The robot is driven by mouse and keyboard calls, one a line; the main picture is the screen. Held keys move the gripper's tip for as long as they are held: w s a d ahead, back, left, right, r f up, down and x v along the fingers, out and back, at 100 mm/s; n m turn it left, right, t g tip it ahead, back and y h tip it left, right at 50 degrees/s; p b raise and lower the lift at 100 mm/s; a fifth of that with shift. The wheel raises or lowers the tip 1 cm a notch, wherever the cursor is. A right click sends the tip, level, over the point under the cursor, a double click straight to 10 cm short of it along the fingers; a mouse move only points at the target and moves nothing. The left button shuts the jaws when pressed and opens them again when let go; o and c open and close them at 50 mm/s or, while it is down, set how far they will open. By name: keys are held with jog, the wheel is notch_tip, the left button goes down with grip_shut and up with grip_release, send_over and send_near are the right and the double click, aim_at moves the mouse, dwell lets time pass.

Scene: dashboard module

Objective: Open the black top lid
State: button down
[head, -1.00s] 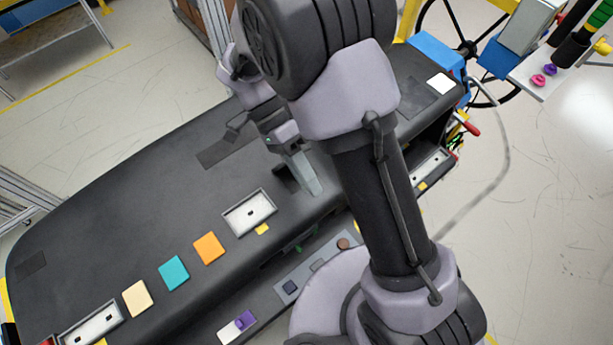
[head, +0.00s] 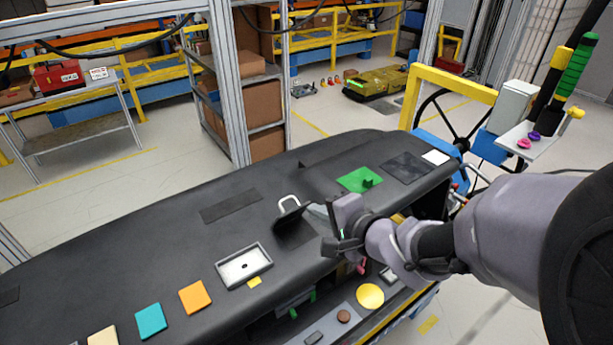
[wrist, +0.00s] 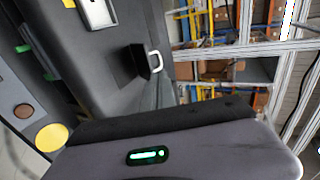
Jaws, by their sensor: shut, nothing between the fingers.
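The black top lid (head: 291,218) is on the dark dashboard top, with a white loop handle (head: 289,204) at its far edge. It appears tilted up from the surface, with a dark patch in front of it. In the wrist view the lid (wrist: 140,60) stands out from the dashboard, with its white handle (wrist: 156,60) beside it. My gripper (head: 318,212) is shut and empty, just right of the lid. Its grey fingers point left towards the lid; whether they touch it I cannot tell.
A white-framed tray (head: 244,265) and orange (head: 195,297) and teal (head: 151,321) squares lie to the left. A green plate with a knob (head: 361,180) lies behind my gripper. A yellow disc (head: 370,296) is on the lower front shelf.

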aim_at(286, 199)
jog(key=b+x, duration=0.3)
jog(key=x, duration=0.8)
jog(key=shift+w+a+f, duration=0.15)
jog(key=shift+w, duration=0.1)
jog(key=r+p, duration=0.1)
jog(key=p, duration=0.2)
jog(key=shift+w+a, duration=0.1)
jog(key=shift+w, duration=0.05)
jog(key=p, duration=0.3)
jog(key=shift+w+a+r+g, duration=0.15)
jog(key=shift+w+r+g, duration=0.1)
jog(key=shift+r+g, duration=0.15)
jog(key=p, duration=0.2)
jog(key=shift+w+a+g+h+p, duration=0.15)
jog(key=shift+w+g+h+p, duration=0.15)
jog(key=shift+h, duration=0.1)
jog(key=w+g+h+p, duration=0.1)
jog(key=p, duration=0.5)
jog(key=shift+a+f, duration=0.1)
jog(key=shift+a, duration=0.3)
jog(key=shift+p+x, duration=0.8)
jog(key=shift+x, duration=0.05)
